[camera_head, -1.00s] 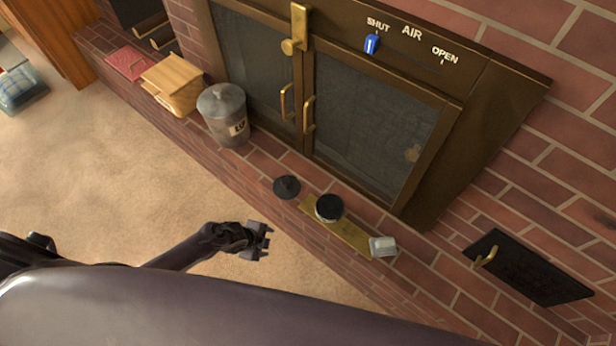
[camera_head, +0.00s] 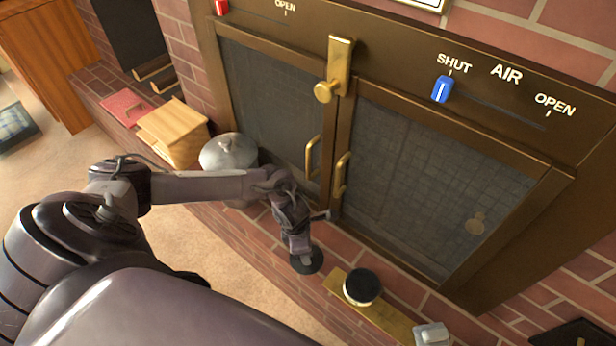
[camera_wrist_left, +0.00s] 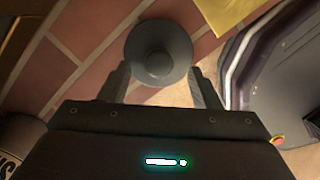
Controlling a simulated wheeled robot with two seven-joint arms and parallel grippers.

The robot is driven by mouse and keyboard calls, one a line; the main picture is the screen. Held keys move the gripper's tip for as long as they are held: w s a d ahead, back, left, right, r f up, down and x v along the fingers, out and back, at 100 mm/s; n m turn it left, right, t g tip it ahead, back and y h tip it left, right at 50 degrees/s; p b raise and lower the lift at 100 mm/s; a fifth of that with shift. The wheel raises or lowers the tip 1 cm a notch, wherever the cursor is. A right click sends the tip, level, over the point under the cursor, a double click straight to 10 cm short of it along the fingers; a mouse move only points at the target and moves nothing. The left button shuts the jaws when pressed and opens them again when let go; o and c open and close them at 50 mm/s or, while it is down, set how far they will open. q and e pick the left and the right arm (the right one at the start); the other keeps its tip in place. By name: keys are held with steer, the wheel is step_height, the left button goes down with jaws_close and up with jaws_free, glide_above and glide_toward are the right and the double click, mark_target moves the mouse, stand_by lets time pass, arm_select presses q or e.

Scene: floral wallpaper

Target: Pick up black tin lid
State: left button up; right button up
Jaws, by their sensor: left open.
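The black lid (camera_head: 315,263) is a round dark disc lying on the brick hearth ledge. My left gripper (camera_head: 301,248) is above it and hides part of it in the head view. In the left wrist view the lid (camera_wrist_left: 158,45) shows its raised round knob. The open fingers of my left gripper (camera_wrist_left: 160,70) point at the lid, one on each side of its near part. I cannot tell whether they touch it. My right gripper is not in view.
A round tin with a black rim (camera_head: 362,287) stands on a brass plate (camera_head: 398,325) right of the lid. Stove doors (camera_head: 420,150) rise behind the ledge.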

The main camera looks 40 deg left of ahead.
arm_select(q)
steer(key=f, duration=0.4)
steer(key=shift+w+d+f+b, duration=0.2)
steer(key=shift+w+f+b, duration=0.05)
steer(key=shift+b, duration=0.15)
steer(key=shift+c, duration=0.5)
steer(key=c, duration=1)
